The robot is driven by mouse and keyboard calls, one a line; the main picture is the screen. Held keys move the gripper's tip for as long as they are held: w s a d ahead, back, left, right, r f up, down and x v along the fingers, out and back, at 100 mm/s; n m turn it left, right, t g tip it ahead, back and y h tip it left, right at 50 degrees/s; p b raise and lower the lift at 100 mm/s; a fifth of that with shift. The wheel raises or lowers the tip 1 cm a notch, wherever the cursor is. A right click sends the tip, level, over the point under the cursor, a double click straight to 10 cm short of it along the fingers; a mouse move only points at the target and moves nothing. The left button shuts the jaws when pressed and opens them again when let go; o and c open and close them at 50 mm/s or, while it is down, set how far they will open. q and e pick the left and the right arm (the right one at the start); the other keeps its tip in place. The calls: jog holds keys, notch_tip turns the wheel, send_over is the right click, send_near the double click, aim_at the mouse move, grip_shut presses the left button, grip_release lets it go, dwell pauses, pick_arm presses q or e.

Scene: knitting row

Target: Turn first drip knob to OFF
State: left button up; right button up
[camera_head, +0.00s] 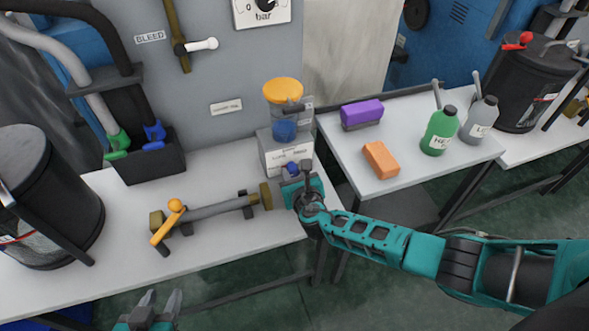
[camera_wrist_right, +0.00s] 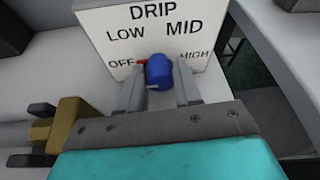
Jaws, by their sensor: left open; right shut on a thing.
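The blue drip knob (camera_wrist_right: 159,71) is on the front of a white panel (camera_wrist_right: 112,22) marked DRIP, with LOW, MID, OFF and HIGH. A red mark shows at the knob's upper left, beside the word OFF. My right gripper (camera_wrist_right: 159,88) is shut on the knob, one finger on each side. In the head view the knob (camera_head: 291,169) is partly hidden by my right gripper (camera_head: 297,182). The panel belongs to a unit with a blue bowl (camera_head: 284,129) and a yellow top (camera_head: 283,91). My left gripper (camera_head: 160,302) is open and empty at the bottom, before the bench.
A pipe with a brass end and yellow lever (camera_head: 167,223) lies on the bench left of the knob. A black bin (camera_head: 148,158) holds green and blue nozzles. The right table (camera_head: 425,175) carries purple and orange blocks and two bottles.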

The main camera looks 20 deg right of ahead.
jog(key=shift+h, duration=0.3)
dwell(0.4)
jog(key=o, duration=0.8)
jog(key=shift+c, duration=0.2)
jog(key=shift+s+r+p, duration=0.25)
jog(key=shift+s+p, duration=0.15)
jog(key=shift+s, duration=0.15)
jog(key=p+v, duration=0.3)
jog(key=v, duration=0.7)
jog(key=shift+s+r, duration=0.1)
jog(key=shift+s, duration=0.25)
jog(key=shift+s+r, duration=0.15)
jog(key=shift+s, duration=0.35)
